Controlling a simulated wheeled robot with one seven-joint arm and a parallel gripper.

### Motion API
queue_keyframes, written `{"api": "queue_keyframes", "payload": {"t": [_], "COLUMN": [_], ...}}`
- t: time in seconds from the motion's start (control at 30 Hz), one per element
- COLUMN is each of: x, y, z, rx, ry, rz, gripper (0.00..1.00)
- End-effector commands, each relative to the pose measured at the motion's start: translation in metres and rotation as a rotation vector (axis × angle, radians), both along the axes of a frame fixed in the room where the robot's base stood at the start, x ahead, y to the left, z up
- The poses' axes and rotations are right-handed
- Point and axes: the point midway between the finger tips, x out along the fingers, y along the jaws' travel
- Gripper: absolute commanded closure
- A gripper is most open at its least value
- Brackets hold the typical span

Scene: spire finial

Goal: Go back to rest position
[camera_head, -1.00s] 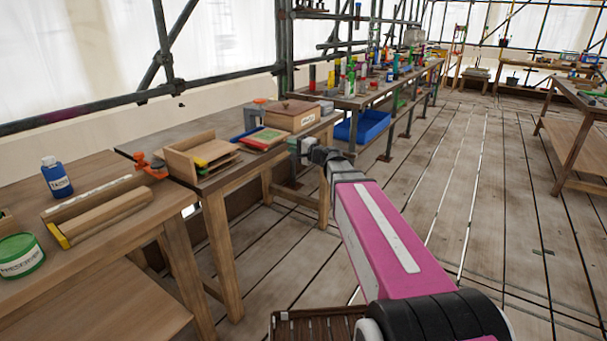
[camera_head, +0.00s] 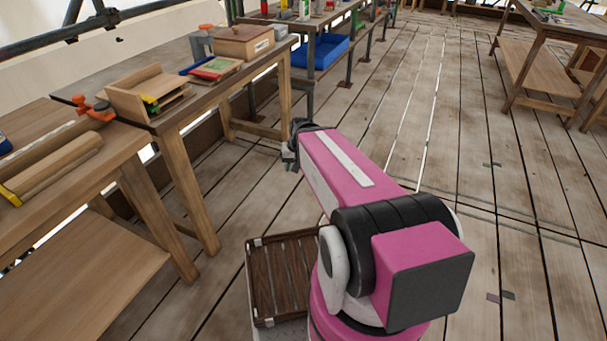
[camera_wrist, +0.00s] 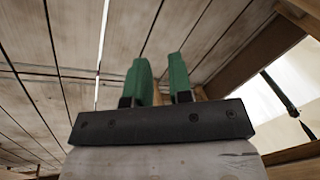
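My gripper (camera_wrist: 161,75) shows in the wrist view with two green fingers standing a little apart and nothing between them. Plank floor and part of a wooden table lie beyond the fingers. In the head view my gripper (camera_head: 291,157) is a small dark and green end at the far end of my pink arm. It is in the air to the right of the wooden workbenches and touches nothing that I can see.
A workbench (camera_head: 224,91) on the left bears a wooden tray, a book and a wooden box (camera_head: 243,42). A blue bin (camera_head: 320,50) sits on a lower shelf behind. A slatted wooden tray (camera_head: 262,285) is beside my arm's base.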

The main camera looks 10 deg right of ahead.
Motion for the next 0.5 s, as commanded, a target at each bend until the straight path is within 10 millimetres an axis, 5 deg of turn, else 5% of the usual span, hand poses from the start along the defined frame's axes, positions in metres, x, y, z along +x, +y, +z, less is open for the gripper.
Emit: {"api": "queue_keyframes", "payload": {"t": [0.2, 0.5], "x": [-0.033, -0.035], "y": [-0.033, -0.037], "z": [-0.014, -0.016], "rx": [-0.185, -0.207], "ry": [0.079, 0.087], "rz": [0.045, 0.051], "gripper": [0.8, 0.8]}}
